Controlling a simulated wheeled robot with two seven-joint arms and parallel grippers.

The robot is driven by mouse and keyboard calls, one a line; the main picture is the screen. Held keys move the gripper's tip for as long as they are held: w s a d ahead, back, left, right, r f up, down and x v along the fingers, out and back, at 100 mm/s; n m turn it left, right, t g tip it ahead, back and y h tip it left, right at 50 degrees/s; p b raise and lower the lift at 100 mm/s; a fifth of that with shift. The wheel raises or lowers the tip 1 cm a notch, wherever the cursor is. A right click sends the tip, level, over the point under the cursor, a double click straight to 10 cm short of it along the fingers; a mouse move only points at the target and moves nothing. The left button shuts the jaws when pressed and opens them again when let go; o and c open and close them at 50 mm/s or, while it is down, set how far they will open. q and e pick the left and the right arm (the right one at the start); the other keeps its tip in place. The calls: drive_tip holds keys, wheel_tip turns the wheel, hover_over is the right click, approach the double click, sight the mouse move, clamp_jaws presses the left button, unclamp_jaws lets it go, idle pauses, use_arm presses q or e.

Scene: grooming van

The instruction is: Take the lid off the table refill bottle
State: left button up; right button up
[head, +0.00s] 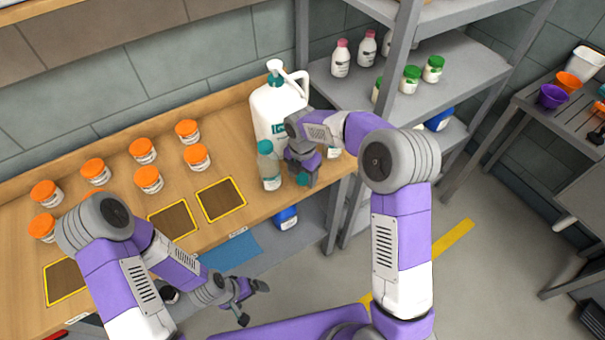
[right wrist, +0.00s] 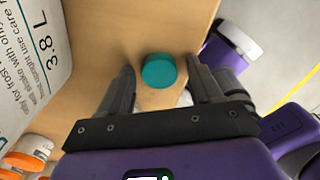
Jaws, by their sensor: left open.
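A small translucent grey-teal bottle (head: 270,172) stands upright near the table's front edge, left of my right gripper (head: 303,180). A teal round lid (right wrist: 158,71) shows over the wood between my right gripper's fingertips (right wrist: 160,78) in the right wrist view, with a gap on both sides. The lid also shows just under that gripper in the head view (head: 302,179); I cannot tell whether it touches the table. My right gripper points down, open. My left gripper (head: 252,302) is open and empty, in front of the table.
A large white pump jug (head: 272,108) stands close behind the bottle. Orange-lidded jars (head: 143,151) and yellow-edged dark squares (head: 221,199) occupy the table's left. A small white container (head: 334,152) is partly hidden behind my right gripper. A grey shelf rack (head: 460,85) stands at right.

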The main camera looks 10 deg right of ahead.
sight(302, 177)
drive_tip(key=shift+r, duration=0.1)
wheel_tip(302, 177, up, 12)
drive_tip(key=p, duration=0.2)
drive_tip(key=shift+p, duration=0.3)
